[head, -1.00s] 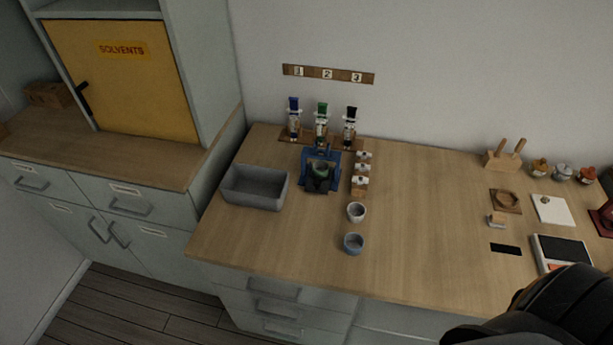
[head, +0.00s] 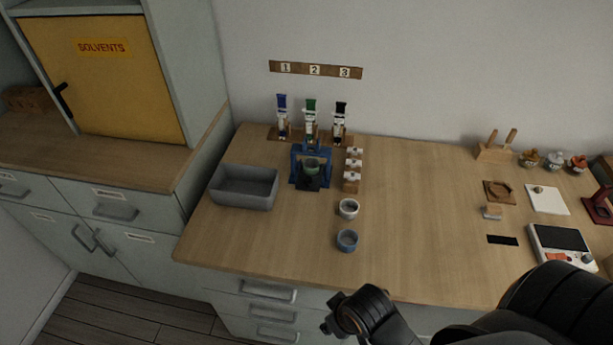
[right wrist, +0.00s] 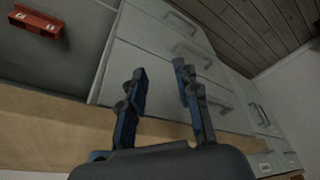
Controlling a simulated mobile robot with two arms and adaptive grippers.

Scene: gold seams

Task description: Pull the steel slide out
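I cannot make out a steel slide for certain in either view. A blue stand (head: 298,166) with a green-rimmed piece (head: 311,167) in it and a dark part low at its front stands on the wooden counter (head: 410,220). My right gripper (right wrist: 159,72) is open and empty in the right wrist view, in front of grey drawer fronts (right wrist: 165,38) and the counter's wooden edge. In the head view my right arm reaches in from the lower right, at the counter's front edge, well apart from the stand. My left gripper is not in view.
A grey bin (head: 244,187) is left of the stand; small white-topped blocks (head: 352,178) and two cups (head: 348,208) are right of it. Three coloured dispensers (head: 310,120) stand behind. A scale (head: 560,248) sits at right. The middle counter is clear.

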